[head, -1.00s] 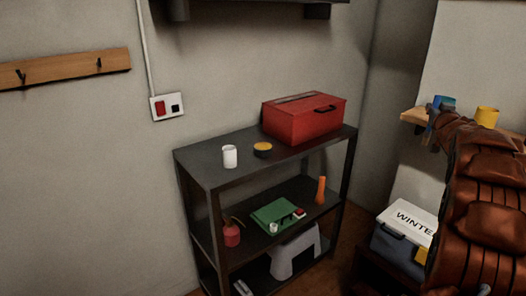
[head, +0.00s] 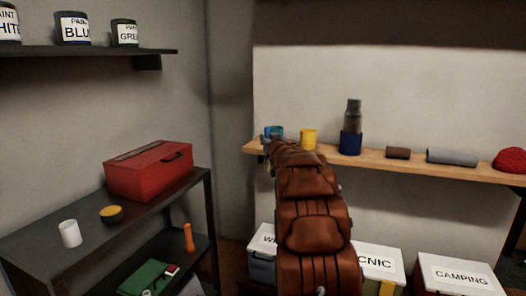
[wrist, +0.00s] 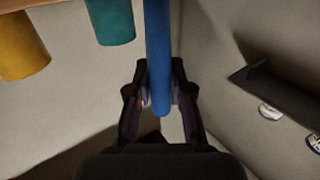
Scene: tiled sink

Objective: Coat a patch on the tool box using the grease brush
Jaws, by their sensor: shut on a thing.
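The red tool box (head: 150,172) stands on the top of a dark metal shelf unit at the left of the head view. In the wrist view my gripper (wrist: 160,92) is shut on a blue rod (wrist: 158,50), which looks like the grease brush's handle. The rod runs out of the top edge, so no bristles show. In the head view my arm hides most of the gripper.
A dark tin with a yellow top (head: 111,214) and a white cup (head: 70,233) stand left of the tool box. A teal cup (head: 275,131) and a yellow cup (head: 308,139) sit on the wooden shelf (head: 400,163). Paint cans (head: 73,30) stand on a high shelf.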

